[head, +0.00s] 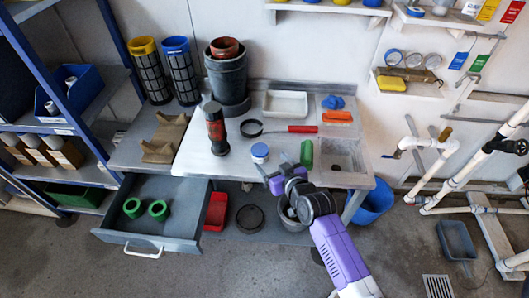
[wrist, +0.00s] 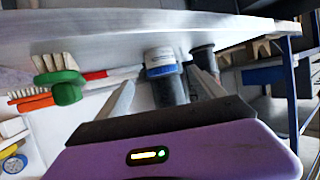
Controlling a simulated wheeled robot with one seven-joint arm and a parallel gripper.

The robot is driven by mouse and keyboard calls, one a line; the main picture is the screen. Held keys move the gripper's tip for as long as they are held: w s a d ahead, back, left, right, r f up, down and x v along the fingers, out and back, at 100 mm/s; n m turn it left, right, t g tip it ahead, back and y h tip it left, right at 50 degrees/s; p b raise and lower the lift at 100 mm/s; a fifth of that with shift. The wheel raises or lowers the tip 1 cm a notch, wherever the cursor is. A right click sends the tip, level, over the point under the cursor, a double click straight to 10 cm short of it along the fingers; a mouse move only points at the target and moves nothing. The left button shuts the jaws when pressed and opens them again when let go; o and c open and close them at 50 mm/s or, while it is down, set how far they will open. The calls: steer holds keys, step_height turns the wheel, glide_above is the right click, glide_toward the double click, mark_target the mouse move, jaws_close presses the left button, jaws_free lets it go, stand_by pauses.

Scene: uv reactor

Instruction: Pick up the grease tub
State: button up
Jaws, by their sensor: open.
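The grease tub, a small white tub with a blue lid (head: 260,152), stands on the light worktop near its front. It also shows in the wrist view (wrist: 160,60), which is turned upside down, with its blue lid at the lower end. My gripper (head: 272,166) is just in front and to the right of the tub, with its fingers apart. In the wrist view the open fingers (wrist: 162,90) point toward the tub, which appears between them and farther off. Nothing is held. I cannot tell the exact gap.
A green brush (head: 306,153) lies close right of my gripper. A dark red-and-black cylinder (head: 216,130) stands left of the tub. A red-handled tool (head: 289,129) lies behind. A sink (head: 343,154) is at right. An open drawer (head: 155,235) juts out at lower left.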

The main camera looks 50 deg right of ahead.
mark_target(264, 156)
steer(key=shift+w+f, duration=0.1)
steer(key=shift+w, duration=0.15)
steer(key=shift+p+x, duration=0.6)
steer(key=shift+x, duration=3)
steer(key=c, duration=1.5)
